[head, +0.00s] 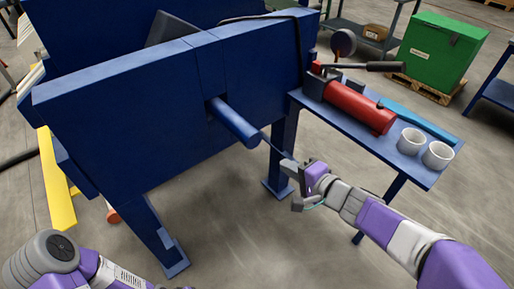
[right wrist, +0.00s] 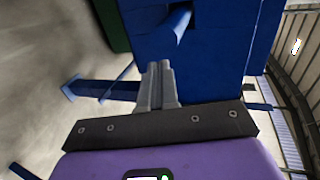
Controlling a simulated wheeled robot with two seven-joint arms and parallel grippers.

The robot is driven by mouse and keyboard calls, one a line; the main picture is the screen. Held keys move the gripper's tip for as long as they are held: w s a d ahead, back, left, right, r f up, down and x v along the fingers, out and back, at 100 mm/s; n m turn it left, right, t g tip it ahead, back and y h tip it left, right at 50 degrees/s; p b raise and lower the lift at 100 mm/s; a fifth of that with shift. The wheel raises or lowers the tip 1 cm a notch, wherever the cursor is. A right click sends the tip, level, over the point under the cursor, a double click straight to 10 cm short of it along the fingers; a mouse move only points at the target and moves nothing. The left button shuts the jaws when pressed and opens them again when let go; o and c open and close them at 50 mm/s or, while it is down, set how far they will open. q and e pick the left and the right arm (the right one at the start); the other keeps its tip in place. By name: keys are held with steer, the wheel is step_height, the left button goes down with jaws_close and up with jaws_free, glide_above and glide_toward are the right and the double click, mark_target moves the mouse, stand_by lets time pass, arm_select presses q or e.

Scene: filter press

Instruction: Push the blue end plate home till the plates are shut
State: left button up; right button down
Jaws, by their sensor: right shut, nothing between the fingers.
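A large dark blue press body (head: 120,110) fills the left and middle of the head view. A blue round rod (head: 236,123) sticks out of its near face. I cannot tell for sure which blue part is the end plate. Pale plate edges (head: 32,76) show at the far left, partly cut off. My right gripper (head: 288,170) is shut and empty, below and right of the rod's end, apparently clear of it. In the right wrist view its fingers (right wrist: 157,86) are together, with the blue face (right wrist: 215,45) and rod (right wrist: 180,24) beyond. My left gripper is out of view.
The press legs (head: 160,240) reach the floor. A green box (head: 440,48) stands on a pallet behind. Open floor lies in front.

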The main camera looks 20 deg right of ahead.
steer(key=w, duration=0.1)
steer(key=p, duration=0.8)
glide_toward(250, 142)
steer(key=b+x, duration=0.1)
steer(key=x, duration=0.2)
steer(key=b+x, duration=0.2)
steer(key=shift+w+a+f, duration=0.1)
steer(key=shift+w+f, duration=0.2)
steer(key=shift+f, duration=0.05)
steer(key=shift+w+a+r, duration=0.1)
steer(key=shift+w, duration=0.3)
steer(key=shift+w, duration=0.1)
